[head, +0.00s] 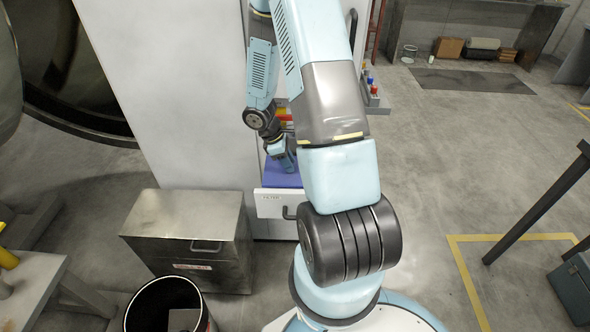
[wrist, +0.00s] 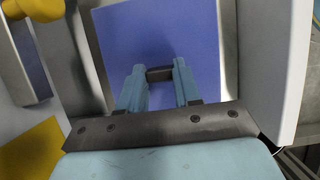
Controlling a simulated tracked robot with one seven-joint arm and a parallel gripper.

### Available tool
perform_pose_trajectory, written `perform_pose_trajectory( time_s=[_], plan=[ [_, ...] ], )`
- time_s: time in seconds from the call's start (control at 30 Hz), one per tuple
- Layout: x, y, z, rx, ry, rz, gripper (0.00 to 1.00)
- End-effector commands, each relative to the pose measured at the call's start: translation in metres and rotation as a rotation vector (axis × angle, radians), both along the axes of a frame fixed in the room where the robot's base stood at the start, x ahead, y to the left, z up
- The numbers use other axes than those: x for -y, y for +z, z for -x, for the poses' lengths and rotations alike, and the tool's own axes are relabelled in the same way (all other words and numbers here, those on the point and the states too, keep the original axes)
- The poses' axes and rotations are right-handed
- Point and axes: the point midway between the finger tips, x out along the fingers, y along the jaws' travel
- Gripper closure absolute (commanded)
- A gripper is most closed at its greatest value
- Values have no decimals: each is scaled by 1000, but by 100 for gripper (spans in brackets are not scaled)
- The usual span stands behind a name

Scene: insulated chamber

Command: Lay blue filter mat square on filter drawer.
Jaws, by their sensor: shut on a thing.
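The blue filter mat (wrist: 160,35) is a flat square sheet with a dark grip piece (wrist: 159,74) near its close edge. My gripper (wrist: 159,83) is shut on that grip piece. The filter drawer (head: 270,203) is pulled out of the white cabinet and has a label and a dark handle on its front. In the head view the mat (head: 283,180) shows as a small blue patch over the drawer, mostly hidden by my arm. In the wrist view the mat sits between walls and looks slightly turned against them. I cannot tell whether it touches the drawer floor.
The tall white cabinet (head: 175,90) stands behind and left of the drawer. A metal chest (head: 190,240) stands left of the drawer, with a dark round bin (head: 167,300) in front. Small coloured bottles (head: 370,85) sit on a side shelf.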

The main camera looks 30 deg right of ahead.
Motion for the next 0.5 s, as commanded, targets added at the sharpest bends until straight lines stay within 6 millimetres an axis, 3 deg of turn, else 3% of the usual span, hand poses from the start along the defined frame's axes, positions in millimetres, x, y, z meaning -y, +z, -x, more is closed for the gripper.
perform_pose_trajectory(
  time_s=[0.27, 0.5],
  plan=[
    [20, 0, 13, -1, -2, 1, 100],
    [19, -29, 13, -2, 0, -1, 100]
  ],
)
